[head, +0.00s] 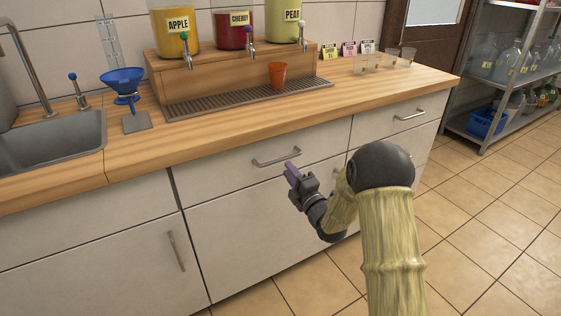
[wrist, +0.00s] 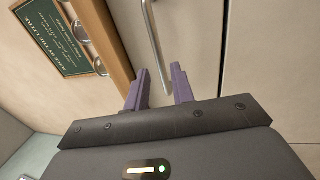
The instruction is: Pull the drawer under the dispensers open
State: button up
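The drawer (head: 230,172) under the dispensers has a pale front that sits flush in the cabinet, so it is shut. Its metal bar handle (head: 276,158) is near the middle of the front. My gripper (head: 291,171) is in front of the drawer, close to the handle and just below it in the head view. In the wrist view its two purple fingers (wrist: 160,86) are apart, with nothing held. The handle (wrist: 153,42) runs down toward the gap between them; whether it lies between the fingertips in depth I cannot tell.
The wooden counter (head: 130,160) overhangs the drawers; its edge (wrist: 112,45) runs beside my fingers. Above stand the dispensers (head: 233,28) and an orange cup (head: 277,75). Another drawer handle (head: 409,115) is to the right, a door handle (head: 176,251) lower left. Tiled floor (head: 480,220) is clear.

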aim_at(281, 160)
jog(key=x, duration=0.6)
jog(key=shift+c, duration=0.3)
grip_shut()
